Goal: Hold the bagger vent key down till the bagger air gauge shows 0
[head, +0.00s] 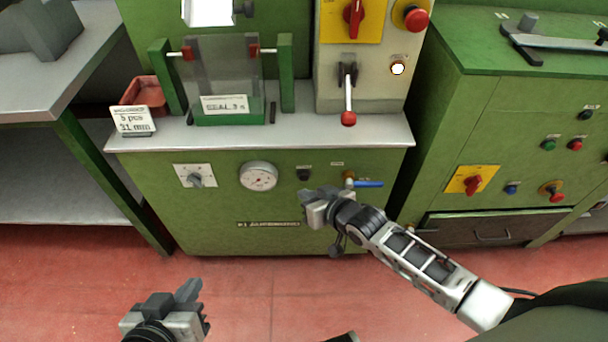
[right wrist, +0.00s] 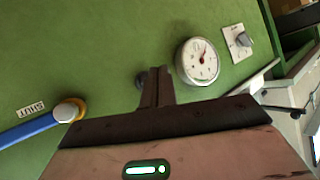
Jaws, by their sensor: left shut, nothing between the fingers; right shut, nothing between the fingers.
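The bagger air gauge (head: 258,177) is a round white dial on the green front panel. It also shows in the right wrist view (right wrist: 198,60), with a red needle; I cannot read its value surely. The bagger vent key appears to be the small black knob (head: 303,174) right of the gauge. In the right wrist view a dark knob (right wrist: 140,82) shows partly behind my fingers. My right gripper (head: 308,203) is shut and empty just below the key in the head view; I cannot tell if it touches. My left gripper (head: 194,296) is shut and empty, low over the floor.
A blue-handled valve (head: 366,184) sits right of the key, with a "SHUT" label (right wrist: 30,108) near it. A grey selector knob (head: 195,178) is left of the gauge. The worktop edge (head: 260,142) overhangs above. A red lever knob (head: 348,118) stands there.

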